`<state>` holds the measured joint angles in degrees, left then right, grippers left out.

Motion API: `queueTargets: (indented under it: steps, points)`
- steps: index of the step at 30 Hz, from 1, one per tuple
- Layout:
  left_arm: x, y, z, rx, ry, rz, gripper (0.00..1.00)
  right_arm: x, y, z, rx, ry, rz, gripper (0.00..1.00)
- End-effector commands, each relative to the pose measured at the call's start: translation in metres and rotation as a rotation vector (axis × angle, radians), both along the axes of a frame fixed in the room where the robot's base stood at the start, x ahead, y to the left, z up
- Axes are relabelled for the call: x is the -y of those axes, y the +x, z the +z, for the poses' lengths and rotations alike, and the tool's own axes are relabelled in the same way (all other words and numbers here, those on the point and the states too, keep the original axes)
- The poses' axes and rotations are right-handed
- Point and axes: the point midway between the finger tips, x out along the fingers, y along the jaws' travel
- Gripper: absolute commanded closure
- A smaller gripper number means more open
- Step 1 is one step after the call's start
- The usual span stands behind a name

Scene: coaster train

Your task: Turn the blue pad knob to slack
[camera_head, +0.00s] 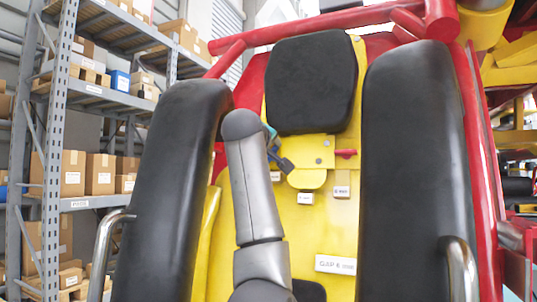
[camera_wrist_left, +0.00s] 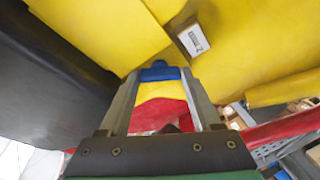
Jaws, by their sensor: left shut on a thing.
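The blue pad knob (camera_wrist_left: 159,73) shows in the left wrist view, between the tips of my left gripper (camera_wrist_left: 160,80). The fingers are closed on its sides. In the head view my left arm comes up past the seat, and my left gripper (camera_head: 283,162) is at the left side of the yellow bracket under the headrest. The knob is hidden there behind my arm and gripper. A red handle (camera_head: 345,153) sticks out on the bracket's right side. I cannot tell the knob's setting. My right gripper is not in view.
A black headrest (camera_head: 312,82) is above the bracket. Black padded restraints stand left (camera_head: 172,195) and right (camera_head: 417,170). Small white labels (camera_head: 305,198) hang below the bracket, and a larger label (camera_head: 336,264) sits lower. Shelves with boxes (camera_head: 80,172) stand at the left.

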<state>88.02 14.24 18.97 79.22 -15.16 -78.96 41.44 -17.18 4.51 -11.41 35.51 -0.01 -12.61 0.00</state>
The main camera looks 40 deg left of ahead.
Motion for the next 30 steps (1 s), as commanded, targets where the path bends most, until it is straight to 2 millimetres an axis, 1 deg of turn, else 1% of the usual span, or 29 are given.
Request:
queueTargets:
  steps: [6,12,28,29,30]
  points:
    - [0.0001,-0.0004,0.0021,0.039,-0.107,0.027,0.91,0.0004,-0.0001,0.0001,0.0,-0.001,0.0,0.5]
    - [0.0001,-0.0006,0.0026,0.056,-0.162,0.04,0.91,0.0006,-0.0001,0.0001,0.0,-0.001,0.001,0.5]
    - [-0.0003,-0.0007,0.0025,0.063,-0.179,0.045,0.91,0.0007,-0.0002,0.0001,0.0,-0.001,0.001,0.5]
    - [-0.0003,-0.0007,0.0025,0.063,-0.179,0.045,0.32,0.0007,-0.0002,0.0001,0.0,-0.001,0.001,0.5]
    - [-0.0003,-0.0006,0.0025,0.062,-0.178,0.045,0.27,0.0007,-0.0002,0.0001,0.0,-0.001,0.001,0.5]
